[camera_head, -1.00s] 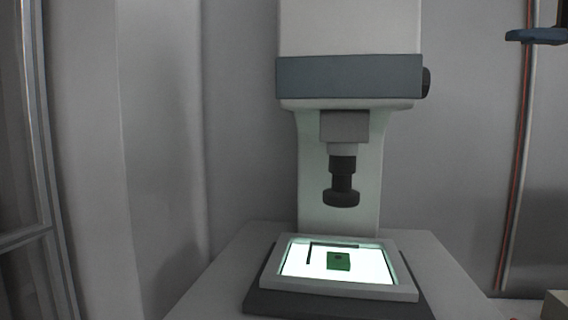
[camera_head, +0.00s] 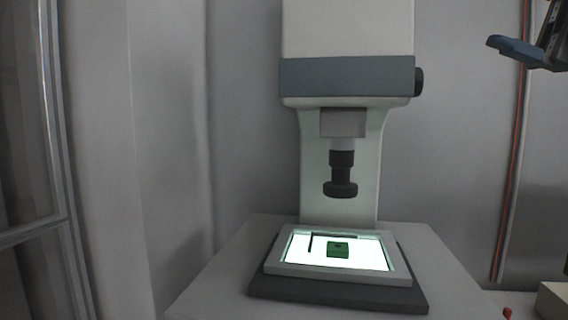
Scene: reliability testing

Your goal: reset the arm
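Part of my arm's end, with my gripper (camera_head: 516,50), shows at the top right edge of the head view. A blue, finger-like piece points left from a dark link. The rest is cut off by the frame edge, so I cannot tell whether the gripper is open or shut. It hangs in the air, apart from the microscope-like machine (camera_head: 347,77) to its left. A small green block (camera_head: 338,251) lies on the machine's lit white stage (camera_head: 300,262), below the dark lens and beside a thin black L-shaped piece (camera_head: 311,243).
The machine stands on a grey table (camera_head: 215,285) against a grey wall. A pale box (camera_head: 553,300) and a small red thing (camera_head: 507,312) are at the lower right. A metal-framed glass panel (camera_head: 40,150) is at the left. Orange and grey cables run down the wall at right.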

